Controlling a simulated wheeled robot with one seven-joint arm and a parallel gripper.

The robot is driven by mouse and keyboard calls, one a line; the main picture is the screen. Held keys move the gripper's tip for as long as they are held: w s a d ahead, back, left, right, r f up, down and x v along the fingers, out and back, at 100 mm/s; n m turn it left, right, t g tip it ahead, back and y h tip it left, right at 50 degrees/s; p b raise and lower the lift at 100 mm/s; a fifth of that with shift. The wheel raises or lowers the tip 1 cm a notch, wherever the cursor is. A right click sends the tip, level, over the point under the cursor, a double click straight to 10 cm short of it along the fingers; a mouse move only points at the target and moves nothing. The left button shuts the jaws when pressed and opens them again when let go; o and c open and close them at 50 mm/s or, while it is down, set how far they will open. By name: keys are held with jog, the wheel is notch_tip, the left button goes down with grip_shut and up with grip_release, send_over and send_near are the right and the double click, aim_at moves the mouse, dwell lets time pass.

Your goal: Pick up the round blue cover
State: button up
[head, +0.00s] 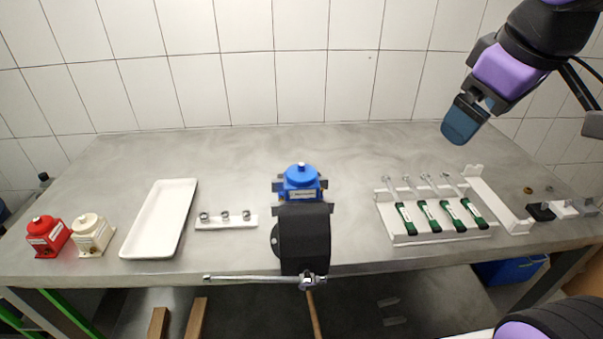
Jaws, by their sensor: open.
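The round blue cover (301,175) sits in the middle of the table, on top of a blue pump body with a white label on its front. My gripper (462,122) is raised in the air at the upper right, well apart from the blue cover and above the table's back right area. It is open, and nothing shows between its fingers. The lower front of the blue pump is hidden behind a black block (303,240).
A white tray (158,220), a red pump (47,236) and a cream pump (91,234) stand at left. A white rack (440,236) with green-handled tools stands at right. The back of the table is clear.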

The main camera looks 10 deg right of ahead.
jog(key=w+a+f+n+g, duration=0.2)
jog(key=w+a+n, duration=0.75)
jog(key=n, duration=0.35)
jog(key=n+g, duration=0.2)
jog(key=n, duration=1.1)
send_near(301, 166)
jog(key=f, duration=0.5)
jog(key=shift+w+a, duration=0.15)
jog(key=shift+a, duration=0.1)
jog(key=shift+d+f, duration=0.15)
jog(key=shift+f, duration=1.1)
jog(key=shift+d+f, duration=0.1)
jog(key=shift+f, duration=1.2)
jog(key=shift+c, duration=0.4)
jog(key=c, duration=0.9)
jog(key=shift+r, duration=0.1)
